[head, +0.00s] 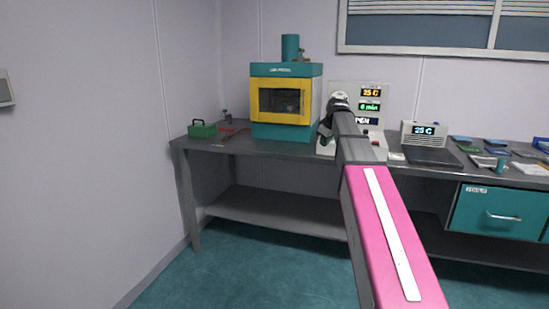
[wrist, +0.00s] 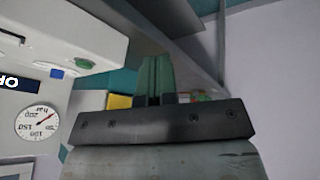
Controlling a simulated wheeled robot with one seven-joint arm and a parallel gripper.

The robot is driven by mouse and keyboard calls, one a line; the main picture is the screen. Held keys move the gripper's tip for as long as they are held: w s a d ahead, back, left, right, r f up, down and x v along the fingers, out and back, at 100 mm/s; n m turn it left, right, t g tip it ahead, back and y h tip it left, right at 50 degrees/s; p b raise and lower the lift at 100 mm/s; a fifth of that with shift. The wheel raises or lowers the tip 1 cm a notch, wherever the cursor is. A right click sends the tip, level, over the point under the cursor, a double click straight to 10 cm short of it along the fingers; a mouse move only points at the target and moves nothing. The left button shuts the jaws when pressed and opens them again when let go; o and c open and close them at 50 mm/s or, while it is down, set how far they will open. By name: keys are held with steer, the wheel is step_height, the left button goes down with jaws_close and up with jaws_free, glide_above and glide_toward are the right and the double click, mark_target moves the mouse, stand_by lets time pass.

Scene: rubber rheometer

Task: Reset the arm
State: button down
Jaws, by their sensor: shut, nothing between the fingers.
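My arm (head: 385,225), pink with a white strip, reaches from the lower right up towards the bench in the head view. Its wrist end is in front of the grey control unit beside the yellow and teal press. My gripper (wrist: 156,78) shows in the wrist view as narrow greenish fingers, closed together with nothing held. The control unit also shows close by at the left of the wrist view, with a round dial (wrist: 37,121) and a green button (wrist: 84,64). In the head view the arm hides part of this unit, and the fingertips are too small to make out.
The press (head: 286,100) stands on the grey bench (head: 255,148). A green box (head: 202,130) sits at the bench's left end. A small display unit (head: 424,133) and several small items are on the right, above a teal drawer (head: 495,211). Open floor (head: 265,270) lies in front.

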steer(key=s+a+f+m+g, duration=0.1)
steer(key=s+f, duration=0.3)
steer(key=f, duration=0.3)
steer(key=s+f+m+g, duration=0.15)
steer(key=s+f, duration=0.25)
steer(key=f, duration=0.4)
steer(key=s+a+f+m, duration=0.1)
steer(key=s+f+m, duration=0.1)
steer(key=s+f, duration=0.35)
steer(key=s+f+m+g+h, duration=0.1)
steer(key=s+f+m, duration=0.3)
steer(key=s+f, duration=1.3)
step_height(320, 180, down, 3)
steer(key=shift+s+a+f+g+h, duration=0.2)
steer(key=shift+g+h, duration=0.2)
steer(key=shift+g, duration=0.45)
steer(key=shift+m, duration=0.25)
